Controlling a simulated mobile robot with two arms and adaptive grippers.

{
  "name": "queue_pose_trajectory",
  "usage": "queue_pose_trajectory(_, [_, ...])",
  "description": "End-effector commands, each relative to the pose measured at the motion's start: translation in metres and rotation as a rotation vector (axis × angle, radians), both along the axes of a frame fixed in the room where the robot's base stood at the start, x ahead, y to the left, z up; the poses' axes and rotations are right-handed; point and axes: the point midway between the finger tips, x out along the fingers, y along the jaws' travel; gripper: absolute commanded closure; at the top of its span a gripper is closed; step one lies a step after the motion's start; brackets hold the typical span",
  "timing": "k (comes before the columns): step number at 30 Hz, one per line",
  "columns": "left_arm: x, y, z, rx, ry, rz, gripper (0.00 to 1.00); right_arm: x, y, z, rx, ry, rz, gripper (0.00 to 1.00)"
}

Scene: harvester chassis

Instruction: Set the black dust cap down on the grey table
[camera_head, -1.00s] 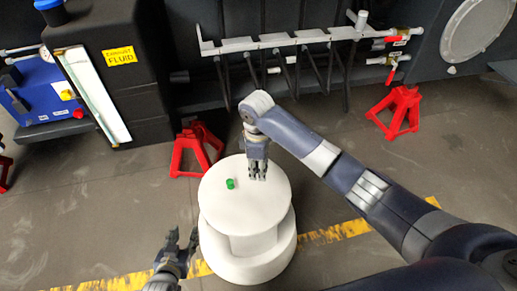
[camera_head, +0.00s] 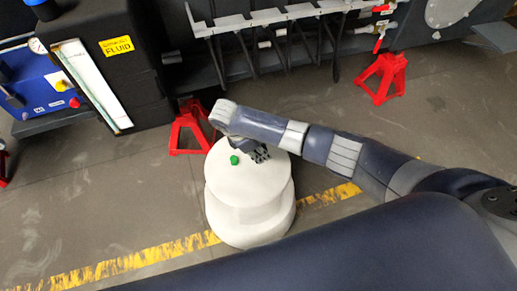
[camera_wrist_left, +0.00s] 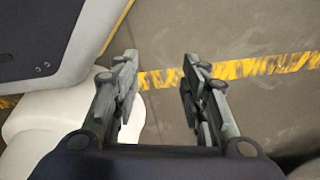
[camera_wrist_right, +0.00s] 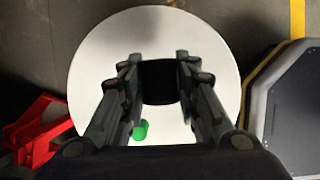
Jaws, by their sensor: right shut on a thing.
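The black dust cap (camera_wrist_right: 159,82) is between the fingertips of my right gripper (camera_wrist_right: 158,72) in the right wrist view. The gripper is shut on it, over the round pale table (camera_wrist_right: 90,85). I cannot tell whether the cap touches the table top. In the head view my right gripper (camera_head: 260,155) is at the right part of the table top (camera_head: 222,178), and the cap cannot be made out. My left gripper (camera_wrist_left: 158,75) is open and empty in the left wrist view, above the floor beside the pale table (camera_wrist_left: 45,110). It is out of the head view.
A small green object (camera_head: 234,160) stands on the table, left of my right gripper; it also shows in the right wrist view (camera_wrist_right: 140,130). Red stands (camera_head: 190,128) and (camera_head: 382,78) are on the floor behind. A black fluid tank (camera_head: 115,75) stands back left.

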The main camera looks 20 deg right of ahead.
Motion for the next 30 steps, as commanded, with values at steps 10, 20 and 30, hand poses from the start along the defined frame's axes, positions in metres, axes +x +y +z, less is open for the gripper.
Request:
queue_pose_trajectory(10, [0.013, -0.002, 0.012, -0.002, -0.015, 0.002, 0.60, 0.000, 0.000, -0.006, 0.001, 0.000, -0.001, 1.00])
queue_pose_trajectory(20, [0.036, -0.005, 0.044, -0.004, -0.036, 0.007, 0.60, 0.000, 0.000, -0.016, 0.000, -0.001, -0.002, 1.00])
queue_pose_trajectory(30, [0.053, -0.007, 0.082, -0.006, -0.058, 0.011, 0.60, 0.000, 0.000, -0.027, 0.001, 0.000, -0.001, 1.00])
